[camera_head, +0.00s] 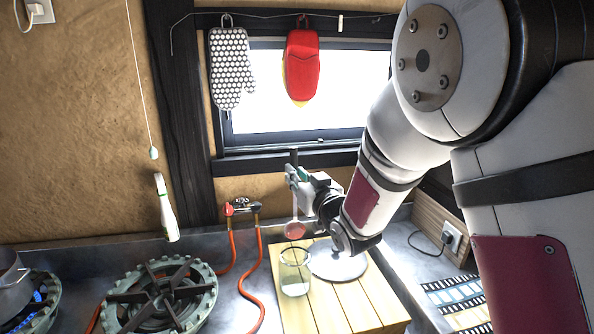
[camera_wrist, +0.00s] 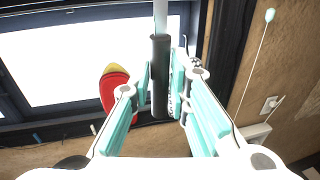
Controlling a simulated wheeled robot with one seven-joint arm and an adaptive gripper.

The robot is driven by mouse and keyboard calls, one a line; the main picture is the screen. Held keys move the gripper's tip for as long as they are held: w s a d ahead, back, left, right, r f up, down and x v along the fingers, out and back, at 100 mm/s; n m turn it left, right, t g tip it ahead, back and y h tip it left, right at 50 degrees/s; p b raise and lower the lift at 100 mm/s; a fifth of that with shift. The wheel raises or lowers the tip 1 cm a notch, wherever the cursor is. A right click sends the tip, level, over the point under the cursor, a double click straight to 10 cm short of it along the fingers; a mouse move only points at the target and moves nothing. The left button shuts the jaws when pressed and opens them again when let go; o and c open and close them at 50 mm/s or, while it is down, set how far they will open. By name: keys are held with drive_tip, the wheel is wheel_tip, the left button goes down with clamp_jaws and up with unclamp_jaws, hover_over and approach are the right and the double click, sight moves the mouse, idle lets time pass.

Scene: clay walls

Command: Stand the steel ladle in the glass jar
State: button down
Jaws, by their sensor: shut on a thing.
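The steel ladle hangs upright from my gripper (camera_head: 296,177), its bowl (camera_head: 294,230) lowest and tinted reddish. Its dark handle (camera_wrist: 160,75) sits between the two fingers in the wrist view, with the steel shaft running on past it. My gripper is shut on this handle. The clear glass jar (camera_head: 295,272) stands upright on the slatted wooden board. The ladle's bowl shows just above the jar's rim in the head view, apart from it. I cannot tell the exact depth between them.
A pale round plate (camera_head: 338,264) lies right of the jar on the wooden board (camera_head: 345,306). Gas burners (camera_head: 160,296) and an orange hose (camera_head: 243,282) are to the left. An oven mitt (camera_head: 231,68) and a red mitt (camera_head: 301,66) hang by the window.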

wheel_tip(320, 180, down, 12)
drive_tip(key=b, duration=0.6)
drive_tip(key=shift+f+b, duration=0.15)
drive_tip(key=shift+b, duration=0.25)
idle(0.4)
drive_tip(key=c, duration=1.4)
unclamp_jaws()
drive_tip(key=shift+c, duration=0.2)
drive_tip(key=shift+s, duration=0.1)
drive_tip(key=v, duration=0.7)
drive_tip(key=shift+s, duration=0.15)
drive_tip(key=shift+d, duration=0.15)
